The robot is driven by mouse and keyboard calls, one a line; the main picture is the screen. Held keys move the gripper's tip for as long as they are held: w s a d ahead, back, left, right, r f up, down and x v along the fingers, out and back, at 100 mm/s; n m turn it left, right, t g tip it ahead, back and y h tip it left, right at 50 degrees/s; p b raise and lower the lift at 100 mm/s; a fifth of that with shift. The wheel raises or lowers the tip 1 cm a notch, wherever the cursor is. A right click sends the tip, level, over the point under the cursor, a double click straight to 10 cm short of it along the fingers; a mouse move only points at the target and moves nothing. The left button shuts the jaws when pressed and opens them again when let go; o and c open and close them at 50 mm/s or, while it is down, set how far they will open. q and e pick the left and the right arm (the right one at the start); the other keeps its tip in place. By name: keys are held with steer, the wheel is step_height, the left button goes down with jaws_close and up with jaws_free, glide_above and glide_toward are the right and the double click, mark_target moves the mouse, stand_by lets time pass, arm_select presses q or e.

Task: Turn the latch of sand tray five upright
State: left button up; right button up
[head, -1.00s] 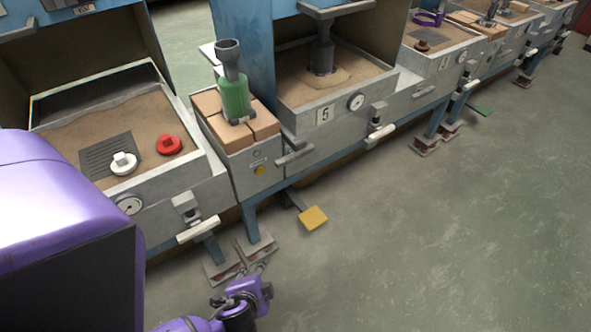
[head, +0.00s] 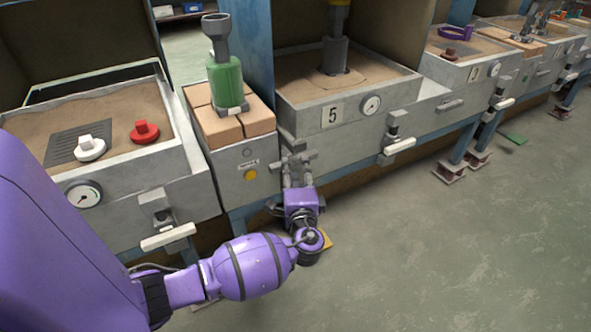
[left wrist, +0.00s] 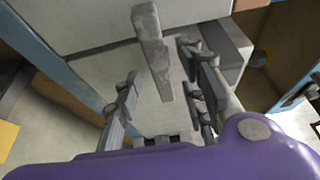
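Sand tray five carries a number 5 plate (head: 332,115) on its front in the head view. A grey bar-shaped latch (head: 312,154) sits at the tray's lower left, lying nearly level. My left gripper (head: 298,174) is at the latch, its fingers partly covering it. In the left wrist view the grey bar (left wrist: 152,48) lies between the spread fingers (left wrist: 162,100). Gaps show on both sides, so the gripper is open around the bar; contact is not visible. My right gripper is out of view.
A brick-topped stand (head: 247,165) with a green tool (head: 225,82) is left of tray five. A white-handled lever (head: 398,146) juts out right of the gauge (head: 371,104).

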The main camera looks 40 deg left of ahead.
mark_target(293, 160)
arm_select(q)
steer(key=shift+x, duration=1.2)
steer(key=shift+f, duration=0.1)
jaws_close()
